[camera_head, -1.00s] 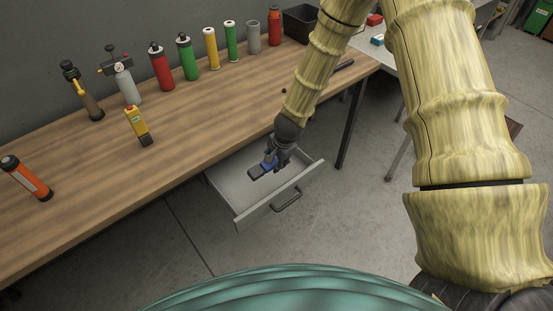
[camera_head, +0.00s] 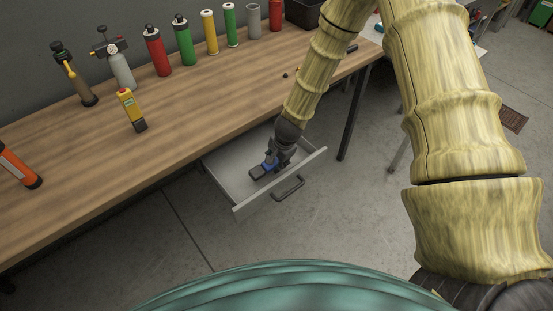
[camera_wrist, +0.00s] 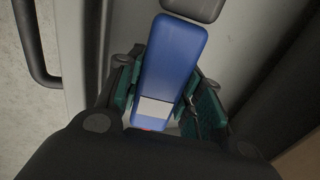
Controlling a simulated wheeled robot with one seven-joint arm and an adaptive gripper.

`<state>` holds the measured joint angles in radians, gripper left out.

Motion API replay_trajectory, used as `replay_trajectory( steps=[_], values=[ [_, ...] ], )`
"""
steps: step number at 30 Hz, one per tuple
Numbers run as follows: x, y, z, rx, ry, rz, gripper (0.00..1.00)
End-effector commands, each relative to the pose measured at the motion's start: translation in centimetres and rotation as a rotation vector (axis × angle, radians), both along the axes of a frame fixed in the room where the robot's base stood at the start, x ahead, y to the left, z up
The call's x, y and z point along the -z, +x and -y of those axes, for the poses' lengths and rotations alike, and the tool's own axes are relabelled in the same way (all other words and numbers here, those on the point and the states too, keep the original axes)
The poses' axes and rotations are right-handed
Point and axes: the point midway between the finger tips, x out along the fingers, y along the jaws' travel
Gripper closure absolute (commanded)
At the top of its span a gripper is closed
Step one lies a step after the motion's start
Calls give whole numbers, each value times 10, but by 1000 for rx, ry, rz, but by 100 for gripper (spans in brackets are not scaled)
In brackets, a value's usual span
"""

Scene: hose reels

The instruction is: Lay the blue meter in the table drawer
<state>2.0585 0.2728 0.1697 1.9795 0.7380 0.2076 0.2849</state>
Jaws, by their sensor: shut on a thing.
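The blue meter (camera_wrist: 174,55), a slim blue body with a grey end and a pale label, is between the fingers of my gripper (camera_wrist: 163,98) in the wrist view. In the head view my gripper (camera_head: 273,161) is inside the open table drawer (camera_head: 235,183), shut on the blue meter (camera_head: 267,166). The meter's grey end points left, low over the drawer floor. I cannot tell whether it touches the floor. The drawer is pulled out from under the wooden table, and its handle (camera_head: 288,188) faces the front. My gripper hides part of the meter and the drawer's inside.
A dark bin (camera_head: 303,14) is at the far end. Table legs stand right of the drawer.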

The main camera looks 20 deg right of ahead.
Motion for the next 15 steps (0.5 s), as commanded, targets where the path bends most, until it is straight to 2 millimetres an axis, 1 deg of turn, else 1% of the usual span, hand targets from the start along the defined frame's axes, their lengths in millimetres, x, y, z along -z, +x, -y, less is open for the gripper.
replay_trajectory(
  steps=[1,4,13,14,15],
  values=[
    [5,0,0,0,0,0,90],
    [7,0,0,0,0,1,90],
    [8,0,0,-1,0,1,90],
    [8,0,0,-1,0,1,62],
    [8,0,0,-1,0,1,55]
  ],
)
